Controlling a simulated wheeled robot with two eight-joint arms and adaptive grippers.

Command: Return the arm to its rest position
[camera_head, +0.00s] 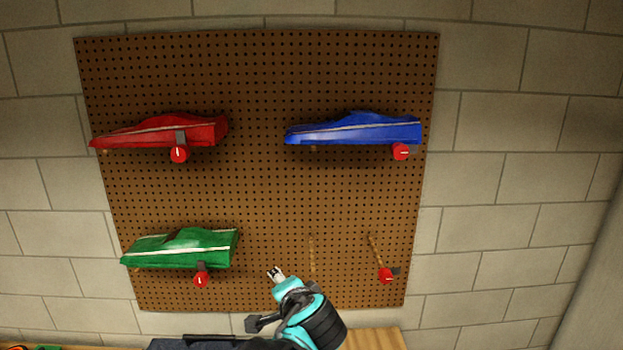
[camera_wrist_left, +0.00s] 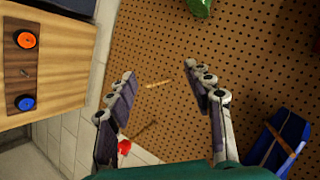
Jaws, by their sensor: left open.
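My left gripper (camera_head: 275,273) is in front of the lower middle of the pegboard (camera_head: 262,190), between the green car body and the empty pegs. In the left wrist view its two fingers (camera_wrist_left: 159,70) are spread wide with nothing between them. A red car body (camera_head: 165,131) hangs at upper left. A blue car body (camera_head: 355,130) hangs at upper right and also shows in the left wrist view (camera_wrist_left: 285,142). A green car body (camera_head: 185,250) hangs at lower left. My right gripper is not in view.
Bare wooden pegs stick out at lower right; one has a red piece (camera_head: 386,275) by it. A wooden surface (camera_head: 375,340) lies below the board. The left wrist view shows wood with an orange disc (camera_wrist_left: 26,39) and a blue disc (camera_wrist_left: 26,103). Block wall surrounds the board.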

